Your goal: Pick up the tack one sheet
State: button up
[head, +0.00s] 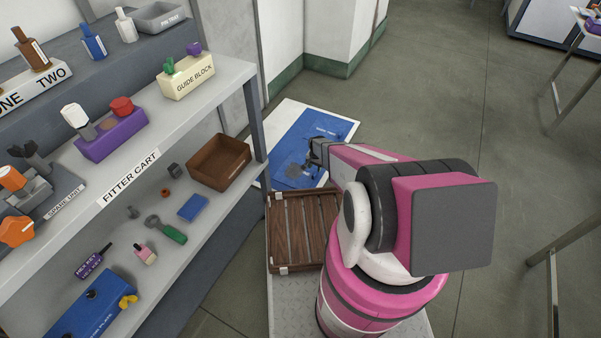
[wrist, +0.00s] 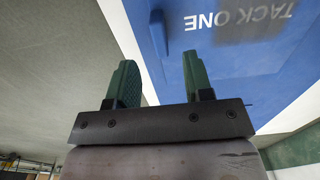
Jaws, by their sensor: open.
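The tack one sheet (head: 308,130) is a blue panel with small lettering, lying on a larger white surface beyond the shelf's right end. My gripper (head: 312,157) is over the sheet's right part in the head view. In the wrist view my gripper (wrist: 162,82) shows two green fingers spread apart with nothing between them. I cannot tell how far the fingertips are from the sheet.
A brown slatted wooden tray (head: 305,228) lies in front of the sheet beside my arm. The fitter cart (head: 215,92) stands at left, with tools, blocks and a brown bin (head: 219,162).

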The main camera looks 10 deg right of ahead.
aim_at(315, 173)
jog(key=shift+f, duration=3.15)
jog(key=shift+c, duration=0.3)
grip_shut()
